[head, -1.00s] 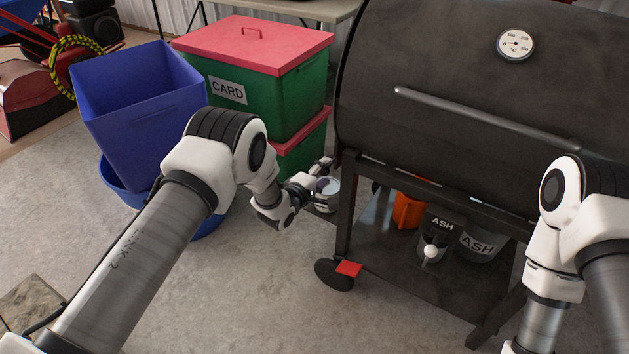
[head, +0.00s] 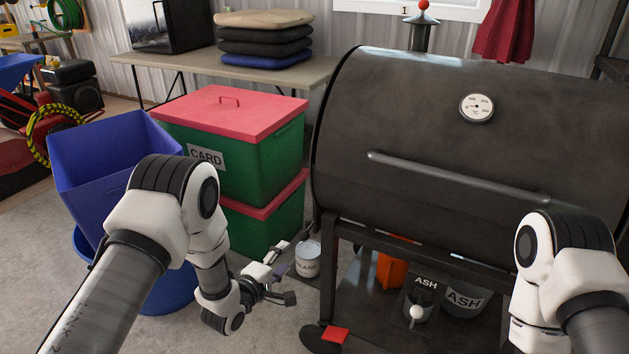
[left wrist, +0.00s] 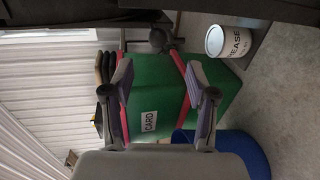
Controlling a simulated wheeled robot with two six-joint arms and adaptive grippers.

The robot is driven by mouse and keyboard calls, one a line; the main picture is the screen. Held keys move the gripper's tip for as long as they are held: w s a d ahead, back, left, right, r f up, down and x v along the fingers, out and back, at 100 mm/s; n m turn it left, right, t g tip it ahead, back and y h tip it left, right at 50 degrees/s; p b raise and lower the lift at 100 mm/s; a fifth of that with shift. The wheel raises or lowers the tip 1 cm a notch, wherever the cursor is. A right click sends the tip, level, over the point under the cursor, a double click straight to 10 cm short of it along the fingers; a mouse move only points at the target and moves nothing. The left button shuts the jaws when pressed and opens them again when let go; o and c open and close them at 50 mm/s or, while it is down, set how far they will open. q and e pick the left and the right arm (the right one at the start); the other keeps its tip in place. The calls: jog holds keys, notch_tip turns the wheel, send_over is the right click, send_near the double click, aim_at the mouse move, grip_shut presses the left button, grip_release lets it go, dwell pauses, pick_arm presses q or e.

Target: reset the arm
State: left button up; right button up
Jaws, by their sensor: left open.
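My left gripper (head: 294,268) is open and empty in the head view, beside and partly in front of a white grease can (head: 307,262). Its two fingers (left wrist: 158,68) are spread apart in the left wrist view, with nothing between the pads. The same can shows beyond them at the upper right of that view (left wrist: 228,42), apart from the fingers. My left arm (head: 150,215) comes in from the left, bent at the elbow. My right arm (head: 570,260) shows at the right edge, and its gripper is out of the picture.
A black barrel grill (head: 470,150) stands close on the right, with ash buckets (head: 465,300) on its lower shelf. Green card boxes (head: 245,155) with red lids stand behind my left arm. A blue bin (head: 105,165) is at left. A table (head: 310,75) stands behind.

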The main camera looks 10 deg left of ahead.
pick_arm(q)
jog(key=s+a+f+m+g+y, duration=0.1)
jog(key=s+a+f+g+y, duration=0.2)
jog(key=s+f, duration=0.55)
jog(key=s+a+f+m+g+y, duration=0.1)
jog(key=s+a+f+m+g, duration=0.15)
jog(key=s+f+g, duration=0.65)
jog(key=s+a+r+m+g+y, duration=0.15)
jog(key=s+m, duration=0.35)
jog(key=s, duration=0.6)
jog(key=s+a+m+g, duration=0.2)
jog(key=s+m, duration=0.3)
jog(key=s, duration=0.6)
notch_tip(320, 180, up, 19)
jog(key=p, duration=1.8)
jog(key=shift+w+d+m+t+p, duration=0.2)
jog(key=shift+m+t+p, duration=0.15)
jog(key=shift+p, duration=0.05)
